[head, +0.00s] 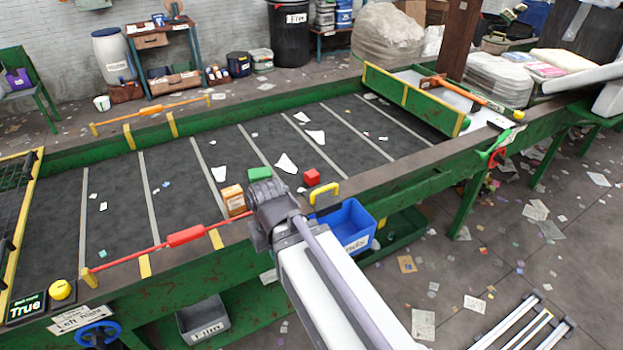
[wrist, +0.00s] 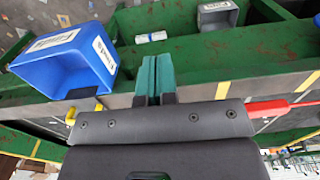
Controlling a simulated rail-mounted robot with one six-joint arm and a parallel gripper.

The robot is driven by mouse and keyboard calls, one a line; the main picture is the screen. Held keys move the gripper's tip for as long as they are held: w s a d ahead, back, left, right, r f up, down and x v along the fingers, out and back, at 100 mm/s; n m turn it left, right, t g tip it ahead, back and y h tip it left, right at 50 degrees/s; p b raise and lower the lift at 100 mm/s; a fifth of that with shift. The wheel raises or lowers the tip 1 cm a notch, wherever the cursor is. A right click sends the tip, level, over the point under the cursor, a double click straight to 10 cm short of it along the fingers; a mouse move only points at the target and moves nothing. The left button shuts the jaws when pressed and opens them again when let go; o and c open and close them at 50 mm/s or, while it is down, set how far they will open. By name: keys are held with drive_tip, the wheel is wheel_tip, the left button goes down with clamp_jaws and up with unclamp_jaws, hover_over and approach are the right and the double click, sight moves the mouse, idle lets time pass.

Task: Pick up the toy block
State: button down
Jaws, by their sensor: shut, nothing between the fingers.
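Several small blocks lie on the dark belt in the head view: a red cube (head: 312,177), a green block (head: 260,173) and an orange-brown box (head: 233,198). I cannot tell for sure which one is the toy block. The red cube lies right of my arm's end and the green block just behind it. The orange-brown box is close on its left. My gripper (wrist: 156,76) shows in the wrist view with its teal fingers together and empty, above the belt's near green frame. Its fingers are hidden in the head view. No block shows clearly in the wrist view.
A blue bin (head: 347,227) hangs at the belt's near side; it also shows in the wrist view (wrist: 62,62). A red bar (head: 185,236) and a yellow handle (head: 326,191) flank my arm. White scraps (head: 286,163) lie on the belt. A grey bin (head: 204,319) stands below.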

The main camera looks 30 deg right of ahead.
drive_tip(key=shift+c, duration=2.1)
unclamp_jaws()
drive_tip(key=shift+w, duration=0.1)
